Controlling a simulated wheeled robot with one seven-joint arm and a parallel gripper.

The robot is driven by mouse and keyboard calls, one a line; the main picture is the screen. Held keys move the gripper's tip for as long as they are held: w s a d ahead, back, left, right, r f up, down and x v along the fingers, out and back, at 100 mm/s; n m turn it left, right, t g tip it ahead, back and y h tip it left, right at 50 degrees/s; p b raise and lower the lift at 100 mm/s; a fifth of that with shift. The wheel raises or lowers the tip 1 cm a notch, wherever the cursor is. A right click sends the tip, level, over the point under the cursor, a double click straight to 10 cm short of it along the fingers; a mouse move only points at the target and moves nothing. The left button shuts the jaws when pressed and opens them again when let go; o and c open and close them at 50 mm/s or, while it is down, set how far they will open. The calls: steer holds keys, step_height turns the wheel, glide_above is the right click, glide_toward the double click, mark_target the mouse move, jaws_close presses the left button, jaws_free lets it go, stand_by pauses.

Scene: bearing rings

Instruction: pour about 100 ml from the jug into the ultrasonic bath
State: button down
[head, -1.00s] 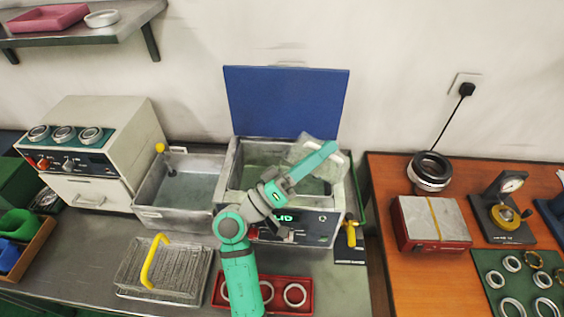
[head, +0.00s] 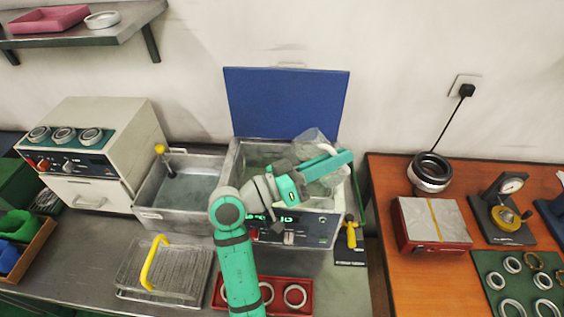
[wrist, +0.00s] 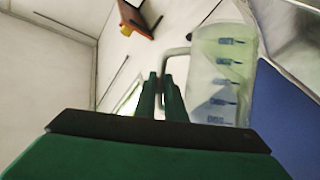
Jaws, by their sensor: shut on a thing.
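The clear jug (head: 312,146) is over the right part of the ultrasonic bath and looks tilted in the head view. My gripper (head: 342,160) is shut on its handle at the right. In the wrist view my gripper (wrist: 167,92) pinches the pale handle, and the jug body (wrist: 222,75) with blue graduation marks stands beside the fingers. Its liquid level is not clear, and no stream is visible. The ultrasonic bath (head: 328,228) has a steel tank with greenish liquid and a lit front panel. Its blue lid (head: 285,102) stands open behind. My arm hides part of its front.
A steel sink-like tank (head: 150,213) adjoins the bath's left side. A wire basket with a yellow handle (head: 150,262) and a red tray of rings (head: 306,308) lie in front. A yellow-handled tool (head: 351,236) is right of the bath. An orange table (head: 400,275) stands further right.

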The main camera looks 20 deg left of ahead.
steer(key=shift+w+d+m+g+y, duration=0.1)
steer(key=shift+d+m+g+y, duration=0.2)
steer(key=shift+m+g, duration=0.1)
steer(key=shift+w, duration=0.1)
stand_by(0.5)
stand_by(1.0)
steer(key=shift+d+m+y, duration=0.3)
steer(key=shift+d+m, duration=0.1)
steer(key=shift+d, duration=0.05)
steer(key=w+d+f+m+g+y+p, duration=0.1)
steer(key=d+f+m+g+y+p, duration=0.1)
steer(key=d+f+m+y, duration=0.1)
steer(key=shift+w+d+f+g+y, duration=0.2)
steer(key=shift+d+f+g+y, duration=0.1)
steer(key=shift+d+f+y, duration=0.4)
steer(key=shift+a, duration=0.2)
